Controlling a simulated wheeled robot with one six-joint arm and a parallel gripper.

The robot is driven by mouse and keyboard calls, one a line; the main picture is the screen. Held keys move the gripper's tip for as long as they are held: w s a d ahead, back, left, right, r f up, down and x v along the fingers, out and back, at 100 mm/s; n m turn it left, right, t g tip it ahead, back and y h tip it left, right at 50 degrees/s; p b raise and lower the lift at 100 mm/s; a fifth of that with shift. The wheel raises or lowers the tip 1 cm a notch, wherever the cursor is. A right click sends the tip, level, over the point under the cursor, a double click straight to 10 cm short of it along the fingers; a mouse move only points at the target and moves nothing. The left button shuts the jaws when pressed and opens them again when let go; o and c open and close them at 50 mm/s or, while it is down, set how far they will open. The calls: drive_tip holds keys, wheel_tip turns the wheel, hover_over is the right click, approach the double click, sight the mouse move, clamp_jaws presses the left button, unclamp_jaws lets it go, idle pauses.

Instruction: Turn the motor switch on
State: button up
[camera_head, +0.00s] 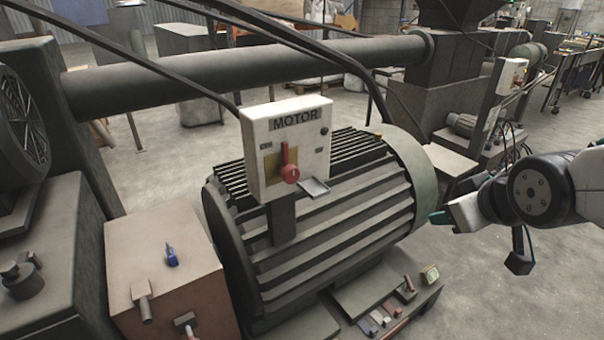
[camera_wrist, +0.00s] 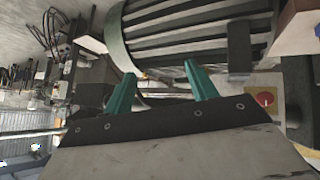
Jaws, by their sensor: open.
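The motor switch is a red handle (camera_head: 288,166) on the front of a white box labelled MOTOR (camera_head: 262,140). The box stands on a bracket in front of the large grey-green finned motor (camera_head: 340,215). The red handle also shows in the wrist view (camera_wrist: 265,99) at the right. My gripper (camera_head: 438,217) is in the air to the right of the motor, well apart from the switch box. In the wrist view my gripper's two green fingers (camera_wrist: 162,85) are spread apart with nothing between them.
A pinkish box (camera_head: 165,265) with a blue item on top stands left of the motor. Small tools lie on the motor's base (camera_head: 385,305). Dark cables (camera_head: 330,55) hang above the switch box. A second white switch box (camera_head: 511,76) is at the back right. Open floor (camera_head: 500,290) lies at the lower right.

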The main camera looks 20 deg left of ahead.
drive_tip(key=w+a+f+n+t+y, duration=0.2)
drive_tip(key=w+a+n+y, duration=0.15)
drive_tip(key=a, duration=0.75)
drive_tip(key=n+t+y, duration=0.1)
drive_tip(key=n+y, duration=0.6)
drive_tip(key=y, duration=0.1)
approach(294, 177)
drive_tip(key=x, duration=0.4)
drive_tip(key=shift+m, duration=0.25)
drive_tip(key=x, duration=0.7)
drive_tip(key=shift+a, duration=0.1)
drive_tip(key=c, duration=1)
